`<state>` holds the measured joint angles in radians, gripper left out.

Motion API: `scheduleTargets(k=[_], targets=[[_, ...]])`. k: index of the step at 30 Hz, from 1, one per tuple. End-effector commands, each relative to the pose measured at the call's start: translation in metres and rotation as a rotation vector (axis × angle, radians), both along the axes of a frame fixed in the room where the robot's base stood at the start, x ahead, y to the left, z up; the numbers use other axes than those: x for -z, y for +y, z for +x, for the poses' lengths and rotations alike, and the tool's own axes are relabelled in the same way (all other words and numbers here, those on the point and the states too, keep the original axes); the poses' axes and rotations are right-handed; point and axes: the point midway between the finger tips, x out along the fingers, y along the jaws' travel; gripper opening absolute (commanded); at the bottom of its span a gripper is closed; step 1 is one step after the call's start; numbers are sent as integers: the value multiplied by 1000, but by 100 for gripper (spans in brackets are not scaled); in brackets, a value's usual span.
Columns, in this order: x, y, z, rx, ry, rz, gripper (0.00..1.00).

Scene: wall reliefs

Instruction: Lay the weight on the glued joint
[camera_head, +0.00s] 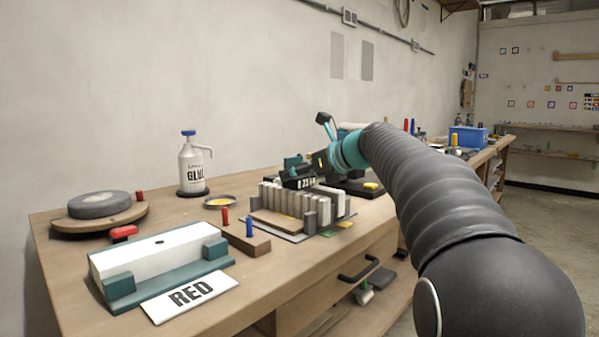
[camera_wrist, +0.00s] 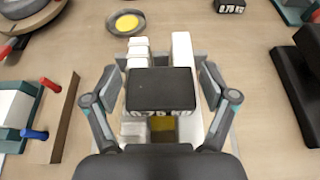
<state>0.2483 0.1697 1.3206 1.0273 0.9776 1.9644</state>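A black weight (camera_wrist: 160,90) with white lettering sits between the two fingers of my gripper (camera_wrist: 160,88). In the head view the weight (camera_head: 307,183) is at the end of my arm, over or just behind a row of pale blocks (camera_head: 285,200). In the wrist view it covers the middle of these blocks (camera_wrist: 182,48), and a yellow-brown patch (camera_wrist: 163,124) shows below it. I cannot tell which seam is the glued joint, or whether the weight touches anything beneath.
A glue bottle (camera_head: 193,165), a yellow dish (camera_wrist: 127,23) and a grey disc (camera_head: 99,204) stand around. Another marked black block (camera_wrist: 230,6) lies at the wrist view's top.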

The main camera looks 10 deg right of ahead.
Motion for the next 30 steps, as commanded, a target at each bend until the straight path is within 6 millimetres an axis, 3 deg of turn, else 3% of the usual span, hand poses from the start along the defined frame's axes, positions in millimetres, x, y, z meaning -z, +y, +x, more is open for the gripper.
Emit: scheduleTargets(k=[11, 16, 30], targets=[[-1, 0, 0, 0, 0, 0, 98], [-16, 0, 0, 0, -1, 0, 98], [-48, -51, -69, 3, 0, 0, 98]])
